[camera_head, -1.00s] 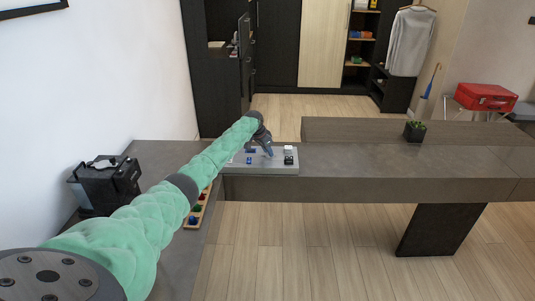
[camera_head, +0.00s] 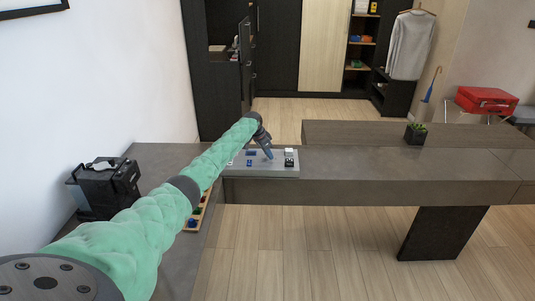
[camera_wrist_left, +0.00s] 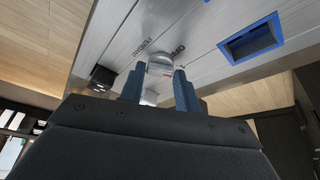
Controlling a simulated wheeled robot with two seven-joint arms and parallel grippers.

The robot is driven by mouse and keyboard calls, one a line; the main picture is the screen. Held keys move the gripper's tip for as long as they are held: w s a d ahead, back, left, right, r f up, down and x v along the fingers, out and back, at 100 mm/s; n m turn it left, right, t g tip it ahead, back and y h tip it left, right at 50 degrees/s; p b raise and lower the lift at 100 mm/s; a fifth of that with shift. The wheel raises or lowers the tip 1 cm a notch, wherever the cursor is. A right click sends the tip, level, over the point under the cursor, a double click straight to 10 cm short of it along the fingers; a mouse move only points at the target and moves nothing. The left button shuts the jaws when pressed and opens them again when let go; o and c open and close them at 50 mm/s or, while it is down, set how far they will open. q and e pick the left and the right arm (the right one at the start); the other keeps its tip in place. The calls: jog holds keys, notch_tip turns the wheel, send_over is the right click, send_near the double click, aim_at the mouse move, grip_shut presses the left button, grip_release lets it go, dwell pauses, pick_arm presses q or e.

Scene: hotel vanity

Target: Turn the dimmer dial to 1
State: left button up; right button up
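A grey control panel (camera_head: 275,171) lies on the counter in the head view, with small blue and black-and-white parts on it. My left gripper (camera_head: 268,154) is over it, pointing down. In the left wrist view a rounded silver knob (camera_wrist_left: 161,62), which looks like the dimmer dial, sits on the panel (camera_wrist_left: 205,60) beside printed lettering, partly legible as OFF. The two blue fingers of the left gripper (camera_wrist_left: 160,72) stand apart, with the knob between or just beyond their tips. I cannot tell whether they touch it. My right gripper is not in view.
The panel also carries a blue-rimmed rectangular recess (camera_wrist_left: 250,40) and a small black block (camera_wrist_left: 102,77). A black machine (camera_head: 105,188) and a wooden tray (camera_head: 203,215) with coloured pieces are at the left.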

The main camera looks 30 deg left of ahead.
pick_arm(q)
jog(key=o, duration=0.3)
jog(key=shift+o, duration=0.2)
jog(key=shift+r, duration=0.1)
jog(key=b+v, duration=0.1)
jog(key=v, duration=0.6)
jog(key=shift+s+r, duration=0.15)
jog(key=shift+r, duration=0.1)
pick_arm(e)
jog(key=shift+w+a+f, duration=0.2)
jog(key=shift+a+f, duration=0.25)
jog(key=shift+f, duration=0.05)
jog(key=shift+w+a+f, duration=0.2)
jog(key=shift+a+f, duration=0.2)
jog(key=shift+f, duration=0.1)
pick_arm(q)
jog(key=shift+a, duration=0.1)
